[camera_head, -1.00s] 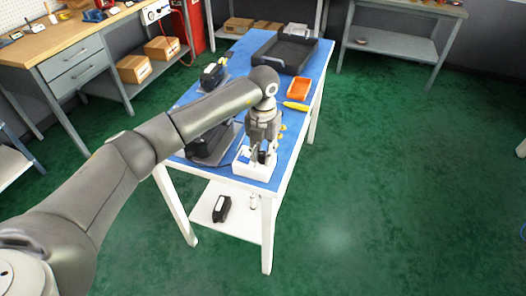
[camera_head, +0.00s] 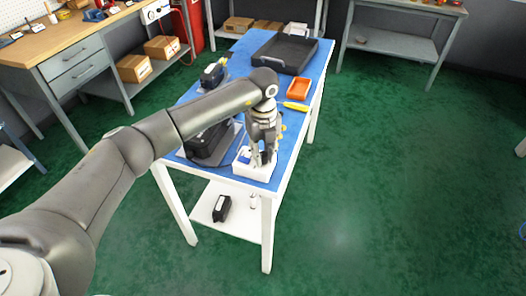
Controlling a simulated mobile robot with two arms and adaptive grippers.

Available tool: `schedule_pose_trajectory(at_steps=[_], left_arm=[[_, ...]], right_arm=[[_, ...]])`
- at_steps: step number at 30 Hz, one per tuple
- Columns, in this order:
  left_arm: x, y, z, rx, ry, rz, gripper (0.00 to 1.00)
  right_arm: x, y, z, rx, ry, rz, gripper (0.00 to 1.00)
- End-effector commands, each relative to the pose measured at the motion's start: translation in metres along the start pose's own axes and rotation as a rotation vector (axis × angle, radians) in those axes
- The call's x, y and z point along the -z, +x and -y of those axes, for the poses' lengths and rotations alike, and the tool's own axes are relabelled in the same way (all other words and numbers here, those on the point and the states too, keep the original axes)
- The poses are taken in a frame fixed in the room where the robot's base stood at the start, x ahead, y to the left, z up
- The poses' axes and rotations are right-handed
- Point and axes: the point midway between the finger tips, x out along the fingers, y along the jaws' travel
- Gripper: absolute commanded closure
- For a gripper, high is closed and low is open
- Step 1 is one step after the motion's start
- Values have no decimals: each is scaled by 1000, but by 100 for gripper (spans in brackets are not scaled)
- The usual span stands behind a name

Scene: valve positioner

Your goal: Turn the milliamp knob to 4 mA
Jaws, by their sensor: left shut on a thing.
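A white box (camera_head: 252,171) sits at the near end of the blue-topped table (camera_head: 226,162), with a small blue patch on its upper left. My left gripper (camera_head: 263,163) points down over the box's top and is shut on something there. What it grips is mostly hidden by the fingers; it is probably the milliamp knob. The knob's setting cannot be read. A black device (camera_head: 206,144) stands on a grey plate left of the box, partly behind my left arm. My right gripper is not in view.
An orange tray (camera_head: 299,88), a yellow-handled tool (camera_head: 295,106) and a large black tray (camera_head: 284,53) lie farther back on the table. Another black device (camera_head: 212,74) stands at its left edge. A black item (camera_head: 221,208) lies on the lower shelf. Green floor to the right is clear.

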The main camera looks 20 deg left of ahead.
Motion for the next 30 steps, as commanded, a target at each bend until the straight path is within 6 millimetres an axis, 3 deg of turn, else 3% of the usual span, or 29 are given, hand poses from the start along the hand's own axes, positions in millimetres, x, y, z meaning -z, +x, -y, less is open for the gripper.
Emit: schedule_pose_trajectory(at_steps=[19, 20, 24, 30], left_arm=[[-1, -1, 0, 3, -48, 3, 100], [-1, -1, 0, 3, -48, 3, 73], [-1, -1, 0, 2, -47, 2, 55], [0, 0, 0, 1, -47, 1, 53]], right_arm=[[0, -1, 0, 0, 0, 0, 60], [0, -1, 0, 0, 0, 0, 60], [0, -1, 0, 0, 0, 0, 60], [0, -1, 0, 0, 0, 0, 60]])
